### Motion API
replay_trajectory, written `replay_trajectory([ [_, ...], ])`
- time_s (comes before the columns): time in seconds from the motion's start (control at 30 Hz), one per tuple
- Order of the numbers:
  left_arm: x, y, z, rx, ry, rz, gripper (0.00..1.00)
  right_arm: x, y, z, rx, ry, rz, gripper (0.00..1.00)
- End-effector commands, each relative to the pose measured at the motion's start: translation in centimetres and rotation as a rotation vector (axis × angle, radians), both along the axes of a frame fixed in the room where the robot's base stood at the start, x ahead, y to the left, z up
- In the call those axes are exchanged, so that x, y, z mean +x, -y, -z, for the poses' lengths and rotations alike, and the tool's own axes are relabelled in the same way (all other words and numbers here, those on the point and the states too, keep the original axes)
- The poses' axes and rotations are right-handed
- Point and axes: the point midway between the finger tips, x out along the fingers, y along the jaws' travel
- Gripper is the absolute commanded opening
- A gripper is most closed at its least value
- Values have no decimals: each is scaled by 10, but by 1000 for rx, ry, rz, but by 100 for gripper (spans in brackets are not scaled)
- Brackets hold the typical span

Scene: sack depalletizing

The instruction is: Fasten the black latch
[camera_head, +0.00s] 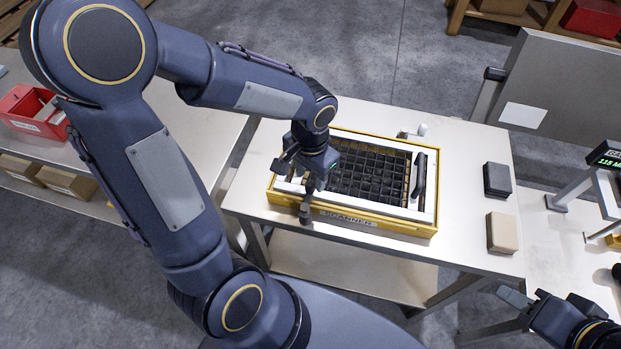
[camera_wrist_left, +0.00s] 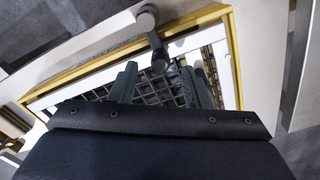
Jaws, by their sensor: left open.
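The yellow-framed box (camera_head: 375,226), with a white top and a black grid inside, lies on the pale table. The black latch (camera_head: 305,212) is a dark lever with a rounded end at the box's front left edge. The latch also shows in the left wrist view (camera_wrist_left: 154,42), where it reaches from outside the yellow rim in over the box. My left gripper (camera_head: 297,170) is over the box's left end, close to the latch. In the left wrist view its fingers (camera_wrist_left: 160,78) are apart, with the lever's inner end near their tips; contact is unclear. My right gripper (camera_head: 522,299) is at the lower right, partly seen.
A white-knobbed latch (camera_head: 421,130) is at the box's back edge. A black handle (camera_head: 420,180) runs along its right side. A dark block (camera_head: 497,180) and a tan block (camera_head: 503,233) lie on the table's right. A red bin (camera_head: 32,108) stands at left.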

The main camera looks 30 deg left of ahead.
Motion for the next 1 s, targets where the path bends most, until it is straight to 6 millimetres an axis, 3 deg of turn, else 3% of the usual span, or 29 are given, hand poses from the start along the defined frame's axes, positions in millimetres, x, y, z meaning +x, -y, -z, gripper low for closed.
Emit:
replay_trajectory([
  [0.1,1,0,-23,-1,6,-2,43,0,0,0,0,0,0,36],
  [0.3,0,0,-46,0,2,1,43,0,0,0,0,0,0,36],
  [1.0,-6,-3,-55,-17,15,-19,43,0,0,0,0,0,0,36],
])
